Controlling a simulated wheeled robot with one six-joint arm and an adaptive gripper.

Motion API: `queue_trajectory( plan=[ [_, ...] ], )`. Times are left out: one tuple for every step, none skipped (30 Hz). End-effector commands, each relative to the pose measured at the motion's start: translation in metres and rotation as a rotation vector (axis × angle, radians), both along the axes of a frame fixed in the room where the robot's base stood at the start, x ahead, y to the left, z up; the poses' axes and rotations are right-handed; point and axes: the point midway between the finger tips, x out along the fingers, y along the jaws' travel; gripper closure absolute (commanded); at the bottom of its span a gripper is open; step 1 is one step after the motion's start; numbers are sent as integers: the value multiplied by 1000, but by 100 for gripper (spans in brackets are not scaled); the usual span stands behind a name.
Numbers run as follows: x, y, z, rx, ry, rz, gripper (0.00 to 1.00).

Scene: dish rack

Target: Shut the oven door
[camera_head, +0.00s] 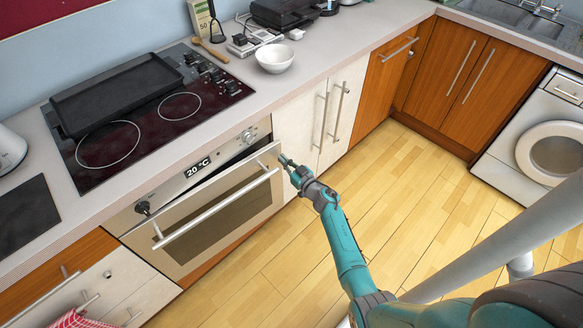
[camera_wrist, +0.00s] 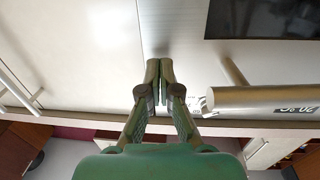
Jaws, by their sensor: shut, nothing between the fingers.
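The oven door (camera_head: 222,215) has a steel frame, a dark window and a long bar handle (camera_head: 216,208). In the head view it stands slightly ajar, tilted outward, with a dark gap along its top edge below the control panel (camera_head: 198,168). My gripper (camera_head: 285,160) is at the door's upper right corner, beyond the handle's right end. In the wrist view my gripper (camera_wrist: 159,64) is shut and empty, its tips over the pale door face (camera_wrist: 187,28). The handle (camera_wrist: 268,101) and dark window (camera_wrist: 262,18) are to its right. I cannot tell if the tips touch the door.
White cabinet doors with bar handles (camera_head: 332,115) stand just right of the oven. A black tray (camera_head: 117,92) lies on the cooktop above. A red-and-white cloth (camera_head: 75,320) hangs at lower left. The wooden floor (camera_head: 425,185) in front is clear.

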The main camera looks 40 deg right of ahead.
Motion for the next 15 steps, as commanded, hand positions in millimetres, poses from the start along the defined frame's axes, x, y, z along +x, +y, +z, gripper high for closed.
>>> queue_trajectory(
  plan=[
    [4,0,0,1,0,1,100],
    [6,0,0,0,-1,1,100],
    [8,0,0,0,0,1,100],
    [9,0,0,1,0,1,100],
    [10,0,0,1,0,1,100],
    [10,0,0,1,1,1,100],
    [10,0,0,1,1,1,100],
    [10,0,0,1,1,1,100],
    [10,0,0,1,1,1,100],
    [10,0,0,0,1,1,100],
    [10,0,0,0,1,1,100],
    [10,0,0,0,1,1,100],
    [10,0,0,0,0,1,100],
    [10,0,0,0,0,1,100],
    [10,0,0,0,0,1,100]
  ],
)
